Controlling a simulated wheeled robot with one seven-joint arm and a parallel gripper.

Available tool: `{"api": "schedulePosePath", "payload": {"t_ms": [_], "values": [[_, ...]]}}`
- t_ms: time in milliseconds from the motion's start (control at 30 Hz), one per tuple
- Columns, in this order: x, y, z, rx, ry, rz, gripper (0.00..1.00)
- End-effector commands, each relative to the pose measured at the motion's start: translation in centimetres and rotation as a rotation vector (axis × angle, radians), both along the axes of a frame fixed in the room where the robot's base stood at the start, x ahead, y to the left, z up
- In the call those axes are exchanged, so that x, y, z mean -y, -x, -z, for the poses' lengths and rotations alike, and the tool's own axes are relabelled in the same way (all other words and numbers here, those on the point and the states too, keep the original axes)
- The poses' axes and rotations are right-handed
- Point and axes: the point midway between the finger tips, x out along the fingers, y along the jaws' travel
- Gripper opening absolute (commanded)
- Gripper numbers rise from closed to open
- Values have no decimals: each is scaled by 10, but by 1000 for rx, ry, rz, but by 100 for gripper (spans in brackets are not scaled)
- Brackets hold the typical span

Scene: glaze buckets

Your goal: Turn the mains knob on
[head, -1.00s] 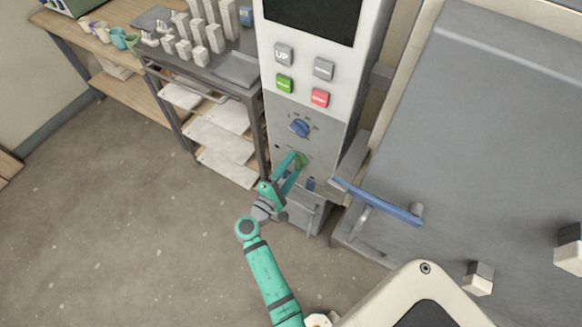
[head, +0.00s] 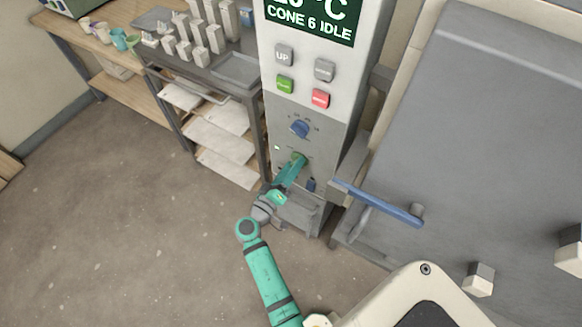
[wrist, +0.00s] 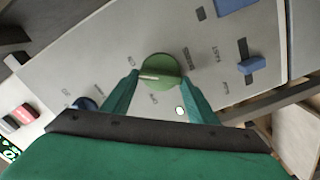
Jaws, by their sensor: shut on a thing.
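The green mains knob (wrist: 160,68) is on the grey lower panel of the kiln controller, and its pale pointer line shows in the wrist view. It also shows in the head view (head: 299,158), partly covered by my fingers. My gripper (wrist: 160,80) is shut on the knob, one finger on each side. In the head view my gripper (head: 296,164) reaches up to the panel from below. The controller display (head: 313,20) is lit and reads "CONE 6 IDLE". A small pale lamp (wrist: 180,110) glows beside the knob.
A blue dial (head: 300,128) sits above the knob, and a blue switch (head: 311,185) lies below right. Several buttons (head: 284,84) are higher up. A blue handle bar (head: 378,203) juts out at the right. A rack (head: 222,140) stands left. The floor in front is clear.

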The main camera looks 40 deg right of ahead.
Motion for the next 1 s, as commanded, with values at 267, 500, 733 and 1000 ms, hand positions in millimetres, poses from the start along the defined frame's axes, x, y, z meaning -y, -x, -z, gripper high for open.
{"api": "schedulePosePath", "payload": {"t_ms": [267,500,733,1000], "values": [[-2,-2,0,129,-56,-7,31],[-3,-1,0,174,-74,-7,31],[-3,-1,0,182,-78,-7,31],[-3,-2,0,182,-78,-8,68]]}}
